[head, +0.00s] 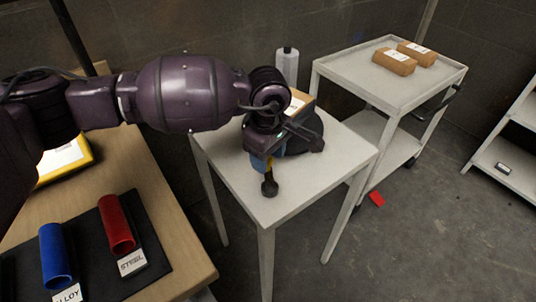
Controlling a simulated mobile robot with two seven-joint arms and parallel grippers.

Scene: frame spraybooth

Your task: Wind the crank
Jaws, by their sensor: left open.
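The crank device stands on a small pale table (240,185). I make out a blue part (260,163) and a dark round knob (269,186) low at its front. Behind my gripper is a dark rounded body (312,126), which seems to belong to the same device. My left gripper (287,146) comes in over it from the left, pointing down, its jaws open. It hides most of the crank, and I cannot tell whether it touches it. My right gripper is out of view.
A wooden bench at the left holds a red tube (117,225), a blue tube (56,256) and a yellow-edged item (67,160). A white roll (287,65) stands behind the device. A grey cart (345,66) carries two brown boxes. A red scrap (376,199) lies on the floor.

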